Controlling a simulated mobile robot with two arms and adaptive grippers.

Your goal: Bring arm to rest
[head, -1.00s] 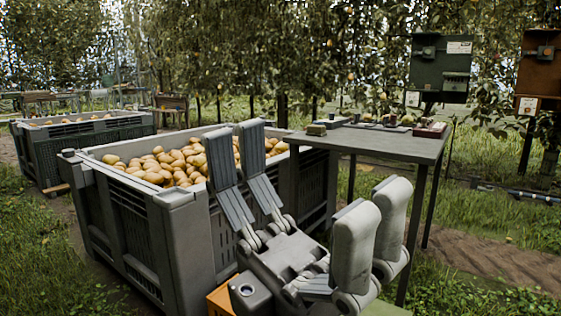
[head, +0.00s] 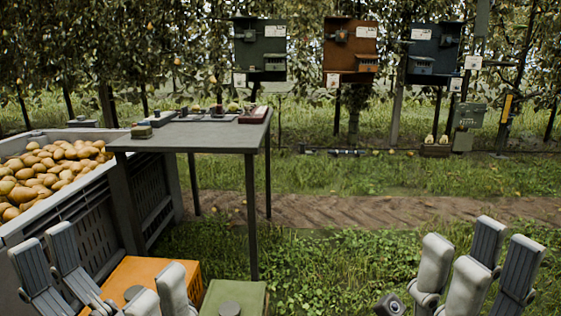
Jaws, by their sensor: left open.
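My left gripper (head: 98,272) is at the lower left, beside the near end of the pear bin. Its grey ribbed fingers and pale fingers stand wide apart, with nothing between them. My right gripper (head: 480,252) is at the lower right over grass. Its pale and dark fingers point up with a gap between them, and I see nothing held. The lower parts of both grippers and most of both arms are cut off by the picture's bottom edge.
A grey bin (head: 92,236) of pears stands at left. A dark table (head: 206,137) with small items adjoins it. An orange box (head: 138,272) and a green box (head: 248,300) sit low in front. Boxes (head: 259,46) hang along the tree row. Grass between table and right gripper is clear.

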